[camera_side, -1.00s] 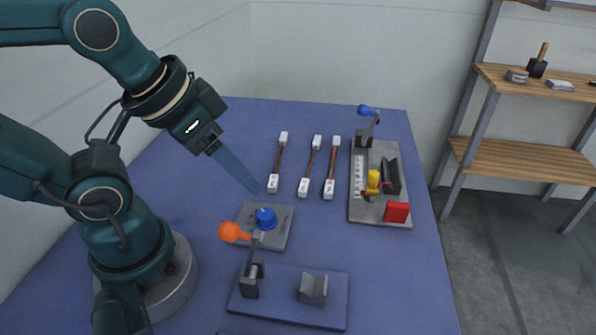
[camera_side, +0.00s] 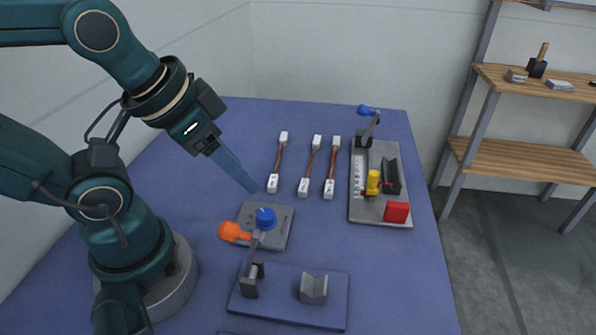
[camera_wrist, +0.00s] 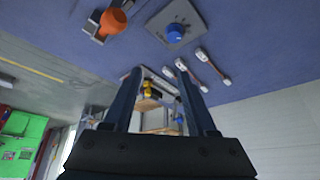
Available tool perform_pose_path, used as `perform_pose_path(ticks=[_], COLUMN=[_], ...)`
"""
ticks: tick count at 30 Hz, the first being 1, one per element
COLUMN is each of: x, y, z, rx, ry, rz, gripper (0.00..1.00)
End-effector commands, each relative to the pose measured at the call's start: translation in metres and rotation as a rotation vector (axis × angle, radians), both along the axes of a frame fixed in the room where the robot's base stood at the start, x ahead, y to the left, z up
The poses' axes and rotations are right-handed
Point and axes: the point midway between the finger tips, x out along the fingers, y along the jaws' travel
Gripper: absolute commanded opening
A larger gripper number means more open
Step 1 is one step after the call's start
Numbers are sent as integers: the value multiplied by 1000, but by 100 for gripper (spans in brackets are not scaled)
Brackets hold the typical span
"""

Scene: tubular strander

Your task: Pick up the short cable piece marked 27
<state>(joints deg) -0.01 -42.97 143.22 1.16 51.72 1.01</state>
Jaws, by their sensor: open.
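Three short cable pieces lie side by side on the blue table in the side view: a left one (camera_side: 279,162), a middle one (camera_side: 310,168) and a right one (camera_side: 332,168). Each is a thin copper-brown cable with a white block at both ends. Any marks on the blocks are too small to read, so I cannot tell which is 27. My gripper (camera_side: 255,189) is open and empty, slanting down above the table near the left piece's front end. In the wrist view its two fingers (camera_wrist: 158,72) stand apart, with some cable pieces (camera_wrist: 213,67) beyond them.
A grey plate with a blue knob (camera_side: 266,218) lies just in front of my gripper. A grey tool board (camera_side: 380,210) lies right of the cables. Shelves stand far right.

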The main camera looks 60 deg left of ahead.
Motion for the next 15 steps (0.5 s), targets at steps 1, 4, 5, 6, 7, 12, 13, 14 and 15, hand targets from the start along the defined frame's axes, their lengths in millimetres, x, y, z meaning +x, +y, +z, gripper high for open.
perform_pose_path(ticks=[1, 4, 5, 6, 7, 12, 13, 14, 15], x=[1, 4, 6, 9, 11, 33, 38, 44, 53], y=[5, 25, 33, 44, 54, 107, 115, 124, 134], z=[0, 4, 4, 5, 5, 10, 11, 12, 14], rx=[35, 161, 210, 282, 339, 682, 743, 803, 881], ry=[-3, -9, -1, 16, 34, 170, 197, 225, 262], rz=[-13, -55, -71, -97, -118, -275, -308, -343, -389], gripper=[57, 57, 57, 57, 57, 57, 57, 57, 57])
